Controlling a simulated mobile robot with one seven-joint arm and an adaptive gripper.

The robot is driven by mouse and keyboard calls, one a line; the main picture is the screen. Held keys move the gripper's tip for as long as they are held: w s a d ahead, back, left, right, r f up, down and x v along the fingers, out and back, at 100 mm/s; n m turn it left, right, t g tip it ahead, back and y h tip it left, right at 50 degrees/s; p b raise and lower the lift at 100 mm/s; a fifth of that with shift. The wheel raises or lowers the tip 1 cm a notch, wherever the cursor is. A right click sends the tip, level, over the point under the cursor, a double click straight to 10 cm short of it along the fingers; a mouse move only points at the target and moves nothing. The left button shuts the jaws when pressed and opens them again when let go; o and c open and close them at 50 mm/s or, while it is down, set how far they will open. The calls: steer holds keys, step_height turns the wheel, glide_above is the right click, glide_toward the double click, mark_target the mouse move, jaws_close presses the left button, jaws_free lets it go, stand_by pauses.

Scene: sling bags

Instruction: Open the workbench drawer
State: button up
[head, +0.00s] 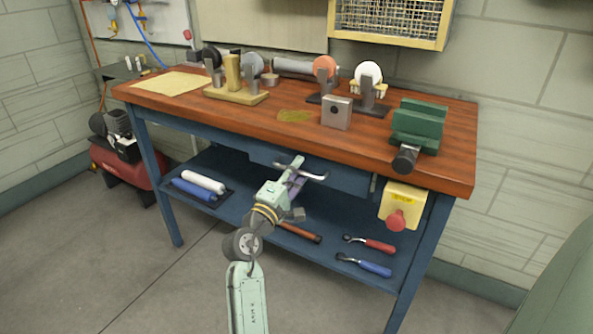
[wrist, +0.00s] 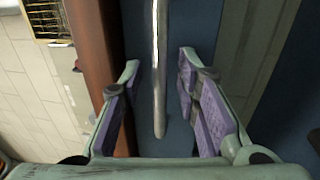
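The workbench (head: 290,125) has a wooden top and a blue frame. Its blue drawer (head: 345,178) sits under the top and looks closed. A light metal bar handle (head: 316,176) is on the drawer front. My gripper (head: 303,170) is at the handle. In the wrist view, my gripper (wrist: 160,95) is open, with purple-padded fingers on both sides of the handle (wrist: 160,70). The handle's near end lies between the fingers with gaps on each side. The gripper hides part of the drawer front in the head view.
A yellow box with a red button (head: 403,203) hangs right of the drawer. A green vise (head: 418,127) is on the bench's right end. The lower shelf (head: 240,208) holds rollers and wrenches (head: 368,244). The floor in front is clear.

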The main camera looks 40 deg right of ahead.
steer(key=shift+c, duration=0.2)
jaws_close()
stand_by(0.6)
